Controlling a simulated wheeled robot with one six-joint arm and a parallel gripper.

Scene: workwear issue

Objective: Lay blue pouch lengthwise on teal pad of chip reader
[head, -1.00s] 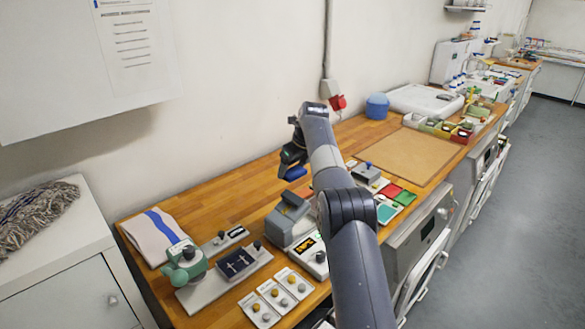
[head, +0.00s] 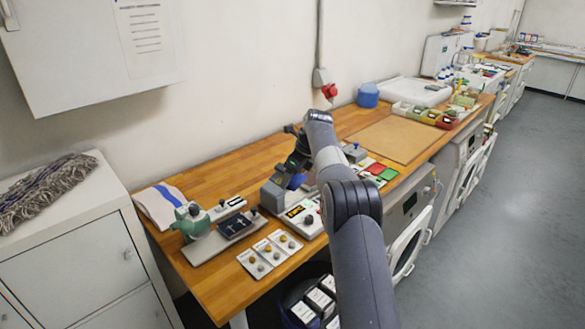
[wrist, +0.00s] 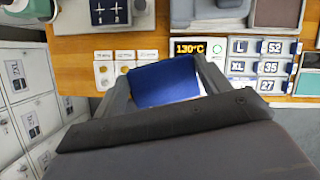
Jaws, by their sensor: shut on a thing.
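The blue pouch (head: 297,182) is held in my gripper (head: 296,174), above the bench beside the grey press. In the wrist view the pouch (wrist: 165,84) spans the space between the two fingers of my gripper (wrist: 160,90), with its flat blue face showing. I cannot tell whether it touches anything below.
A device with an amber display (head: 293,212) stands close to the gripper; the wrist view shows its display (wrist: 190,48) reading 130°C. Red (head: 376,168) and green (head: 388,173) pads lie right of my arm. A tan board (head: 405,138) lies behind them. White cards (head: 284,241) lie near the front edge.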

